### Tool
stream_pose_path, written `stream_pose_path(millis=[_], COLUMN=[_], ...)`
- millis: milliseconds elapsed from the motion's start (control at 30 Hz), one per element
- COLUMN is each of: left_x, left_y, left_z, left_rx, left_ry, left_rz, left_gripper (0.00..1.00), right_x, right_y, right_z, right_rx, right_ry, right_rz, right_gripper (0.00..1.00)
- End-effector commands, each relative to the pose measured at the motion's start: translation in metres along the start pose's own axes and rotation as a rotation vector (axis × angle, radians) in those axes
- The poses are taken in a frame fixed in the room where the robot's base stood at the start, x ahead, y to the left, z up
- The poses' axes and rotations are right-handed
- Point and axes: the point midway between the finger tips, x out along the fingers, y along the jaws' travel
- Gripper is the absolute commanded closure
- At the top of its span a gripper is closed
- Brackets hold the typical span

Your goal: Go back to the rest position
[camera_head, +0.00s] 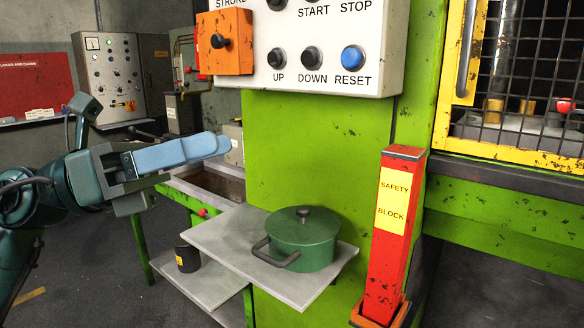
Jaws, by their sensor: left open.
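My left gripper (214,146) comes in from the left with its blue-grey fingers pointing right. It is open and empty, held in the air left of the green press column. The fingers are seen side-on and overlap, so the gap between them is hard to see. The gripper is up and to the left of the green pot (303,240) and appears to touch nothing. My right gripper is not in view.
The lidded pot stands on a grey shelf (210,237). A black mug (187,257) is on the lower shelf. A button panel (330,72) hangs above. Open floor lies at lower left.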

Motion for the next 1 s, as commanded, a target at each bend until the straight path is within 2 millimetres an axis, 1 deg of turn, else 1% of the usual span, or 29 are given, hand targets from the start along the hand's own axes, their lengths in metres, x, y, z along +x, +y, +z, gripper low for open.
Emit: stream_pose_path(millis=[33,167,200,267,300,367,400,467,500,567,600,667,700,800,1000], left_x=[-0.001,-0.012,-0.017,-0.027,-0.034,-0.046,-0.055,-0.069,-0.079,-0.093,-0.102,-0.114,-0.121,-0.134,-0.152], left_y=[0.005,0.019,0.025,0.035,0.042,0.054,0.061,0.071,0.076,0.081,0.083,0.083,0.081,0.074,0.051], left_z=[-0.018,-0.048,-0.059,-0.075,-0.087,-0.108,-0.124,-0.151,-0.170,-0.202,-0.224,-0.252,-0.270,-0.309,-0.371], left_rx=[-0.151,-0.514,-0.628,-0.799,-0.913,-1.081,-1.195,-1.362,-1.471,-1.632,-1.730,-1.858,-1.932,-2.084,-2.315], left_ry=[-0.073,-0.281,-0.348,-0.453,-0.525,-0.635,-0.710,-0.826,-0.904,-1.023,-1.099,-1.200,-1.261,-1.389,-1.599], left_rz=[-0.035,-0.090,-0.098,-0.100,-0.098,-0.085,-0.072,-0.044,-0.022,0.016,0.047,0.087,0.113,0.173,0.280], left_gripper=[0.42,0.42,0.42,0.42,0.42,0.42,0.42,0.42,0.42,0.42,0.42,0.42,0.42,0.42,0.42], right_x=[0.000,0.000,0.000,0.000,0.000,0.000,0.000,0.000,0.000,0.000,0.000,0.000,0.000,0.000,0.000], right_y=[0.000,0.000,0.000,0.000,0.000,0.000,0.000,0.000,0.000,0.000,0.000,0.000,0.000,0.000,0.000], right_z=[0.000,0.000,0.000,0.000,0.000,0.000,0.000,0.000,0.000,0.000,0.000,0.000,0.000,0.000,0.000], right_rx=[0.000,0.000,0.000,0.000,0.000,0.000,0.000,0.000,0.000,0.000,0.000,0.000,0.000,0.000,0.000], right_ry=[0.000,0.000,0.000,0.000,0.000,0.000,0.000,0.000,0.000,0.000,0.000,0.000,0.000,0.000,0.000], right_rz=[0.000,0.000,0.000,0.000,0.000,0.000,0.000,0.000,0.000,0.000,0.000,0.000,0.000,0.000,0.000], right_gripper=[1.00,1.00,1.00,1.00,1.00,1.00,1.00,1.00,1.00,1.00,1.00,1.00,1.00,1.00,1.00])
